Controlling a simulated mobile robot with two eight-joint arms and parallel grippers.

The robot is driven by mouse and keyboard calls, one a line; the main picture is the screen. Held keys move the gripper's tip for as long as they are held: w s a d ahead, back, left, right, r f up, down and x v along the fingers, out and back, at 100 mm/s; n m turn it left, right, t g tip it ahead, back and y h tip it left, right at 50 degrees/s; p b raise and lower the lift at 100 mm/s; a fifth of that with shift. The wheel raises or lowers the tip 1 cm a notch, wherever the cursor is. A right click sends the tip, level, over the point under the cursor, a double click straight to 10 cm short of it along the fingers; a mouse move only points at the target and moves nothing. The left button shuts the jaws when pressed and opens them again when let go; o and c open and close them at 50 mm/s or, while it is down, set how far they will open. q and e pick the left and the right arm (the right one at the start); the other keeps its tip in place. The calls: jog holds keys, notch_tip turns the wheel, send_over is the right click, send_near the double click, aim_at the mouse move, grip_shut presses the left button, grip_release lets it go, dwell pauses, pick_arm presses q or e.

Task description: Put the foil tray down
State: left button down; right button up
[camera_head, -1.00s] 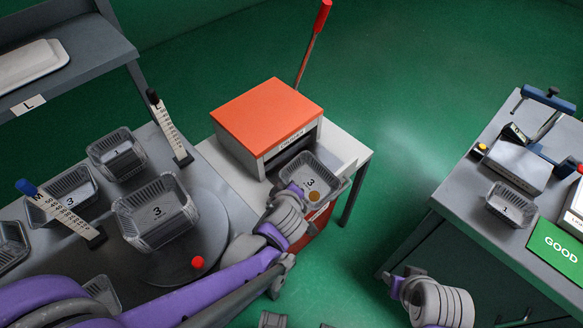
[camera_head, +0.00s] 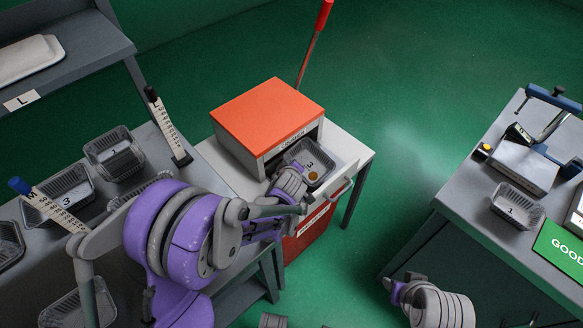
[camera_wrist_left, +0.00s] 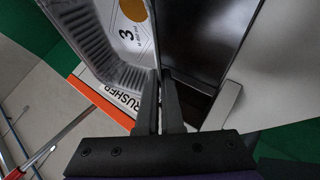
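The foil tray (camera_head: 325,178) is a grey ribbed tray marked 3 with a gold disc in it. It is over the pulled-out drawer (camera_head: 346,184) of the orange-topped crusher (camera_head: 268,115), close to the crusher's front opening. My left gripper (camera_head: 298,176) is at the tray's near side, its fingers mostly hidden in the head view. In the left wrist view the fingers (camera_wrist_left: 160,92) are closed on the tray's wall (camera_wrist_left: 98,50). I cannot tell whether the tray's base touches the drawer. My right gripper (camera_head: 403,283) is low, away from the tray; its fingers are unclear.
Other trays, such as one marked 3 (camera_head: 68,190), stand on the left table, partly behind my left arm. A red-tipped lever (camera_head: 313,45) rises behind the crusher. The right table holds a tray marked 1 (camera_head: 515,208), a press (camera_head: 525,165) and a green GOOD sign (camera_head: 560,248).

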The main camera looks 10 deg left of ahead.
pick_arm(q)
jog(key=shift+w+f, duration=0.2)
jog(key=shift+f, duration=0.6)
jog(key=shift+w+a+r+g, duration=0.1)
jog(key=shift+w+r+g, duration=0.1)
jog(key=shift+r+g, duration=0.25)
jog(key=shift+w+a+g+h+p, duration=0.1)
jog(key=shift+w+g+h+p, duration=0.25)
jog(key=shift+g, duration=0.6)
jog(key=shift+w+f+g, duration=0.1)
jog(key=shift+f+g, duration=0.1)
jog(key=shift+g, duration=0.1)
jog(key=shift+f, duration=0.75)
jog(key=c, duration=1.1)
grip_release()
jog(key=shift+o, duration=0.2)
